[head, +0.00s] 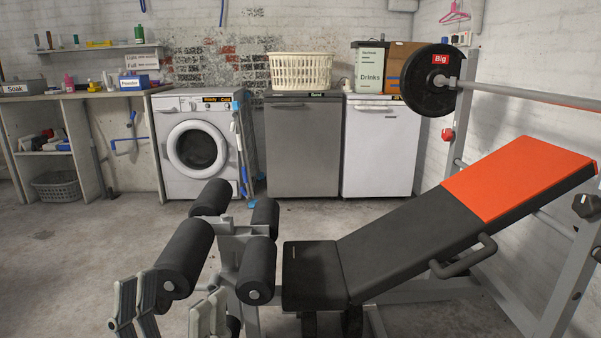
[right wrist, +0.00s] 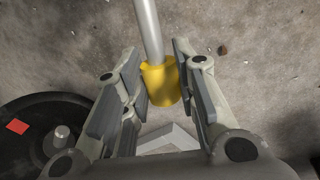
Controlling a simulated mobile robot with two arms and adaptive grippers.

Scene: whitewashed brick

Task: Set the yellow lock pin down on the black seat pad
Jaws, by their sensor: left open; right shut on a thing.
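The yellow lock pin (right wrist: 159,82) shows in the right wrist view between the fingers of my right gripper (right wrist: 158,92), which is shut on it. A grey metal rod runs up from its yellow part; I cannot tell whether the rod belongs to the pin. The black seat pad (head: 314,274) is the flat, bare front part of the weight bench in the head view. My left gripper (head: 168,312) is open and empty at the bottom left of the head view, left of the seat pad. My right gripper and the pin are not in the head view.
Black foam rollers (head: 186,257) on a grey post stand between my left gripper and the seat pad. The black and orange backrest (head: 518,177) slopes up to the right. A barbell plate (head: 424,80) hangs above it. A washing machine (head: 195,148) stands behind.

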